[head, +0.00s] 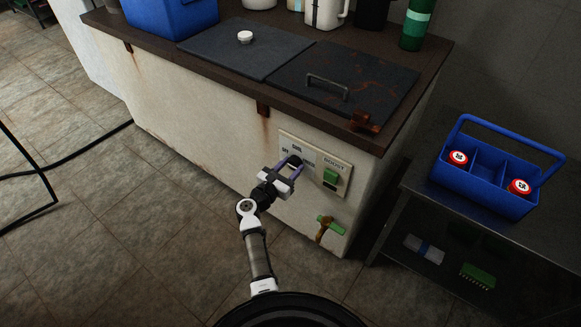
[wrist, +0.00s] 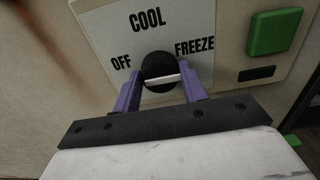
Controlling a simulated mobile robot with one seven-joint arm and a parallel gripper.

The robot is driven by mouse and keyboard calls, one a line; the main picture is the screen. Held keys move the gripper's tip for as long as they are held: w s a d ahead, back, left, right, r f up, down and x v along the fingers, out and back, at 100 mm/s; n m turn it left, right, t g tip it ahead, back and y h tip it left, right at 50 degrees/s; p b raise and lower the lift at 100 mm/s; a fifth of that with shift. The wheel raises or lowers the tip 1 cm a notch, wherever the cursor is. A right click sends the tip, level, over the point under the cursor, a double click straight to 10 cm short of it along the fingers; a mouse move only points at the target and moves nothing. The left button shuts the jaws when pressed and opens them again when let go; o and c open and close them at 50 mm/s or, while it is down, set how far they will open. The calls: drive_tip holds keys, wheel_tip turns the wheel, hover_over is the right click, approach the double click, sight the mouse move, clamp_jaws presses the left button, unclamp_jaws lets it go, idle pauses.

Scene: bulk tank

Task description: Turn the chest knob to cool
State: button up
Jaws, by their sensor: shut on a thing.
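The chest knob (wrist: 158,68) is round and black with a white bar across its lower part. In the wrist view it sits on a pale plate (wrist: 105,30) marked OFF at left, COOL above and FREEZE at right. The bar lies nearly level; I cannot tell which end points to a label. In the head view the control plate (head: 343,165) is on the chest's front, near its right end. My gripper (head: 290,164) is at the knob there. In the wrist view my gripper (wrist: 161,80) has its purple fingers on both sides of the knob, shut on it.
A green BOOST switch (head: 331,178) is right of the knob. A green-handled tap (head: 326,228) sticks out below. The chest's dark worktop (head: 230,65) overhangs above. A metal shelf (head: 410,208) with a blue caddy (head: 480,195) stands at right. Floor at left is mostly clear.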

drive_tip(key=shift+c, duration=0.2)
drive_tip(key=n+p, duration=0.2)
drive_tip(key=n, duration=0.2)
drive_tip(key=shift+r, duration=0.2)
drive_tip(key=n+p, duration=0.3)
drive_tip(key=n, duration=0.2)
drive_tip(key=n+p, duration=0.2)
drive_tip(key=n, duration=0.2)
drive_tip(key=shift+w+n, duration=0.1)
drive_tip(key=shift+n, duration=0.3)
drive_tip(key=shift+n+p, duration=1.05)
drive_tip(key=shift+n, duration=0.85)
drive_tip(key=o, duration=1)
drive_tip(key=shift+f, duration=0.1)
